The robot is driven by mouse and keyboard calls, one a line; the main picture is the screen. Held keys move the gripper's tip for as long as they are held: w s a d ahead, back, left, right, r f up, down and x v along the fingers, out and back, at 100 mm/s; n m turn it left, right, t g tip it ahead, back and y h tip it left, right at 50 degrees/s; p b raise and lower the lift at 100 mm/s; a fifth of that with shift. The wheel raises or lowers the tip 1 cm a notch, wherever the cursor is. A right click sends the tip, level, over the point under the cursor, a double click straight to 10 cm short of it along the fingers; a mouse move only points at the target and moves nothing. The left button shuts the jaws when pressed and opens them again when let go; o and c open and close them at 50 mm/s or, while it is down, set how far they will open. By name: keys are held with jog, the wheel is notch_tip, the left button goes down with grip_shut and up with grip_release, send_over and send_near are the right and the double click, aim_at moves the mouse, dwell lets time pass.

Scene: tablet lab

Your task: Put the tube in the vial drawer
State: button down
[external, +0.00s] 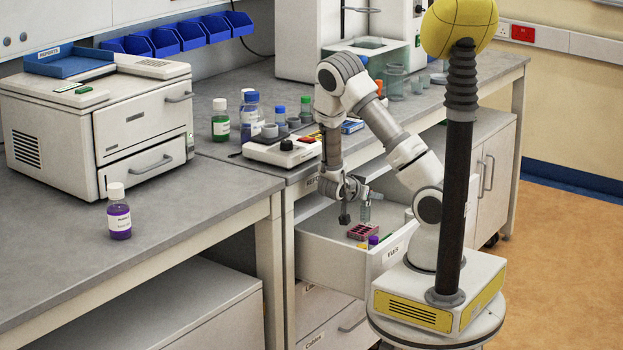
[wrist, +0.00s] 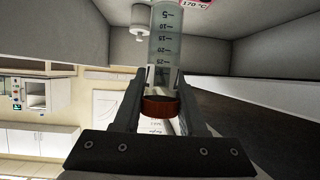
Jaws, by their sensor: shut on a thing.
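My gripper (wrist: 162,82) is shut on a clear graduated tube (wrist: 166,45) with a red-brown cap, its fingers on either side of the tube near the cap. In the external view my gripper (external: 354,200) is over the open vial drawer (external: 330,250), whose front carries a label. The tube is small and unclear there. A dark red rack (external: 362,231) and a purple-capped vial (external: 373,241) are inside the drawer. I cannot tell whether the tube touches the drawer's floor.
Closed drawers are below the open one. A scale-like device (external: 283,149) and several capped bottles stand on the bench above. A purple bottle (external: 119,212) stands on the left bench near a white printer-like machine (external: 100,115). A pale knob-like object (wrist: 142,25) shows beside the tube.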

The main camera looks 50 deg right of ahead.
jog(key=f+b, duration=0.2)
jog(key=f, duration=0.3)
jog(key=f+b, duration=0.2)
jog(key=f, duration=0.2)
jog(key=shift+a+f, duration=0.2)
jog(key=shift+f, duration=0.2)
jog(key=shift+f, duration=0.2)
jog(key=shift+c, duration=2.3)
grip_release()
jog(key=shift+r, duration=0.15)
